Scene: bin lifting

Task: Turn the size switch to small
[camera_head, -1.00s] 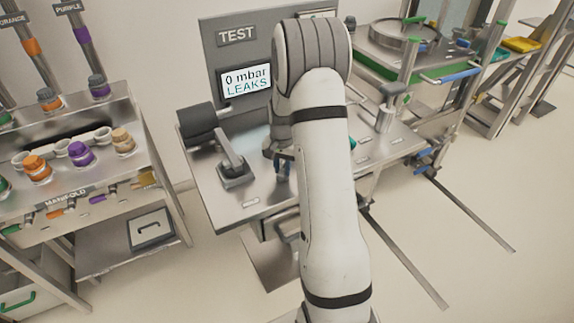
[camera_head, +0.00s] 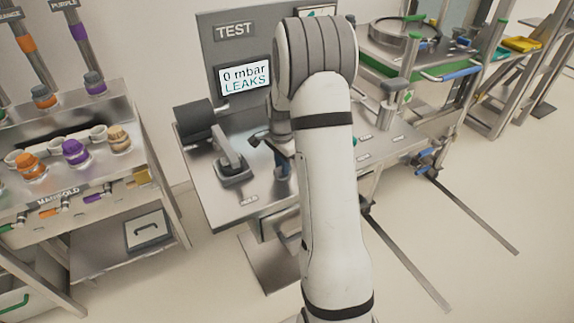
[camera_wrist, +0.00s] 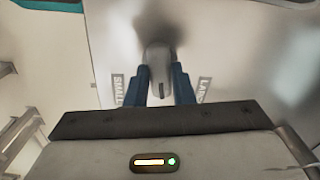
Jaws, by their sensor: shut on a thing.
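The size switch (camera_wrist: 158,56) is a grey knob on a pale metal surface, seen in the wrist view. A dark mark on it points toward the bottom of the picture, between the two labels. The SMALL label (camera_wrist: 117,88) is at its left and the LARGE label (camera_wrist: 204,90) at its right. My gripper (camera_wrist: 159,72) has its two blue fingers shut on the knob, one on each side. In the head view my gripper (camera_head: 283,166) is down at the test bench, partly behind my arm, and the switch is hidden there.
The test bench (camera_head: 215,190) carries a screen (camera_head: 245,78) reading "0 mbar LEAKS". A manifold rack (camera_head: 75,200) is at the left. A steel frame (camera_head: 425,100) stands at the right.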

